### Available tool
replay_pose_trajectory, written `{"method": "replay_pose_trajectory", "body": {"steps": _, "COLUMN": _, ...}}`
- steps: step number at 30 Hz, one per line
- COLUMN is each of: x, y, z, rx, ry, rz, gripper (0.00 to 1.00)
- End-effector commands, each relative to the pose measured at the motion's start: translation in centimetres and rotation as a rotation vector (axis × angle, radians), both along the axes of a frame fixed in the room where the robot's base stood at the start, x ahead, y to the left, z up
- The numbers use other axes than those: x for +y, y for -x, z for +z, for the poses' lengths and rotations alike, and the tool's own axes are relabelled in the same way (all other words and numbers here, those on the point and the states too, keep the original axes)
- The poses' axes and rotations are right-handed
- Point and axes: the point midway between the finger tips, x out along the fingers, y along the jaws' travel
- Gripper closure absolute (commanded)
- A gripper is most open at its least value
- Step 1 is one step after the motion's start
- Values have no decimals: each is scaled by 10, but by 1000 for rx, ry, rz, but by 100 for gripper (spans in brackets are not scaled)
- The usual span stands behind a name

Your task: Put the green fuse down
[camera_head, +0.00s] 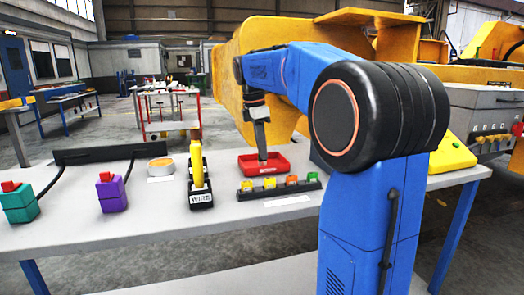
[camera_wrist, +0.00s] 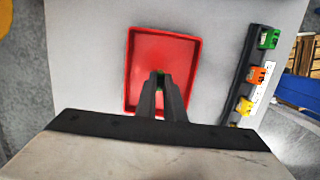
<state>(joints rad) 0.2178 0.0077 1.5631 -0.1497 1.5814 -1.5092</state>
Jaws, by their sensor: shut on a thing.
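My gripper (camera_head: 262,158) points down over the red tray (camera_head: 247,168) on the table. In the wrist view my gripper (camera_wrist: 160,82) is shut on a small green thing, the green fuse (camera_wrist: 160,77), of which only a sliver shows between the fingertips. The red tray (camera_wrist: 130,100) lies under and around the fingertips in that view, with no other thing seen in it. I cannot tell whether the fuse touches the tray floor. In the head view the fuse is hidden.
A black fuse strip (camera_head: 280,191) with yellow, orange and green fuses lies right of and nearer than the tray.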

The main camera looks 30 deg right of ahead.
Motion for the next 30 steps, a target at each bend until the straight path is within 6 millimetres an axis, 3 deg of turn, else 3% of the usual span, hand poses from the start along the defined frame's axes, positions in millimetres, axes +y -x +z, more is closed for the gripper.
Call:
{"method": "replay_pose_trajectory", "body": {"steps": 12, "x": 0, "y": 0, "z": -6, "rx": -2, "ry": 1, "rz": 0, "gripper": 100}}
{"method": "replay_pose_trajectory", "body": {"steps": 13, "x": 0, "y": 0, "z": -6, "rx": -2, "ry": 1, "rz": 0, "gripper": 84}}
{"method": "replay_pose_trajectory", "body": {"steps": 15, "x": 0, "y": 0, "z": -6, "rx": -2, "ry": 1, "rz": 0, "gripper": 73}}
{"method": "replay_pose_trajectory", "body": {"steps": 25, "x": 0, "y": 0, "z": -3, "rx": -2, "ry": 1, "rz": 0, "gripper": 73}}
{"method": "replay_pose_trajectory", "body": {"steps": 30, "x": 2, "y": -2, "z": 13, "rx": -4, "ry": 1, "rz": 1, "gripper": 73}}
